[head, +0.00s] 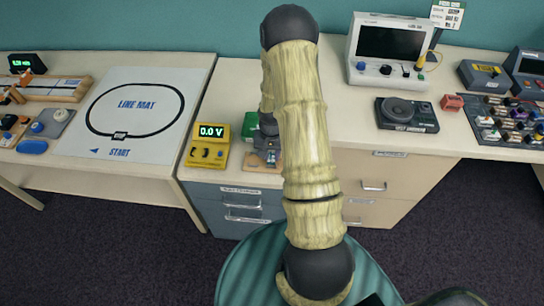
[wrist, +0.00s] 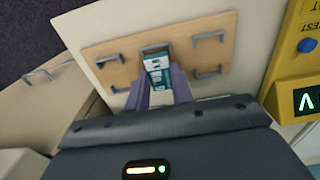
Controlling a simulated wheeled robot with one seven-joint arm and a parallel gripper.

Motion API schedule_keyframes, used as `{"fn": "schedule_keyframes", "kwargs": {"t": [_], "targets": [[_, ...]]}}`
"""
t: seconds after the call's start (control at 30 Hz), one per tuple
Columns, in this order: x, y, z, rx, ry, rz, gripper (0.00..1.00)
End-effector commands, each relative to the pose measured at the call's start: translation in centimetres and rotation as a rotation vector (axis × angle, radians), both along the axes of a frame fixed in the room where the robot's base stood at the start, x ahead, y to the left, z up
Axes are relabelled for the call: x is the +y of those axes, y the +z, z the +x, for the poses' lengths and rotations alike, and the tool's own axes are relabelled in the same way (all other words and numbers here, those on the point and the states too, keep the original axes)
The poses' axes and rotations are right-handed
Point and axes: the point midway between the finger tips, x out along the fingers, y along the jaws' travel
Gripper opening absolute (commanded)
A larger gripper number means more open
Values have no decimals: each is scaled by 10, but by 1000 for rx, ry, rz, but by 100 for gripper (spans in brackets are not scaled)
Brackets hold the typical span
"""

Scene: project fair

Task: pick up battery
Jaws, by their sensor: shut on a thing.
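The battery (wrist: 157,72), a small white and teal block, shows in the wrist view between the fingers of my gripper (wrist: 163,85). The fingers are shut on it from both sides. It sits at or just over a metal holder in the middle of a wooden board (wrist: 110,58). I cannot tell whether it is still seated there. In the head view my gripper (head: 268,155) is low over the same board (head: 252,164), and my arm hides much of that spot.
A yellow meter (head: 206,150) reading 0.0 V stands just left of the board. Left of it lies the line mat (head: 135,105). A white oscilloscope (head: 386,50), a black turntable-like device (head: 407,114) and a small red block (head: 453,102) are on the right. Drawer handles line the desk front.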

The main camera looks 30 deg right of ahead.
Motion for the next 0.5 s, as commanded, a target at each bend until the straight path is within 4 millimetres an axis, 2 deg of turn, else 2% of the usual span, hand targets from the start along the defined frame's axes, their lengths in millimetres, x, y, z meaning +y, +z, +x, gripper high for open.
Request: {"fn": "schedule_keyframes", "kwargs": {"t": [0.3, 0.5], "targets": [[-1, 56, 1, -6, -1, -3, 1], [0, 81, 0, -2, 0, -2, 1]]}}
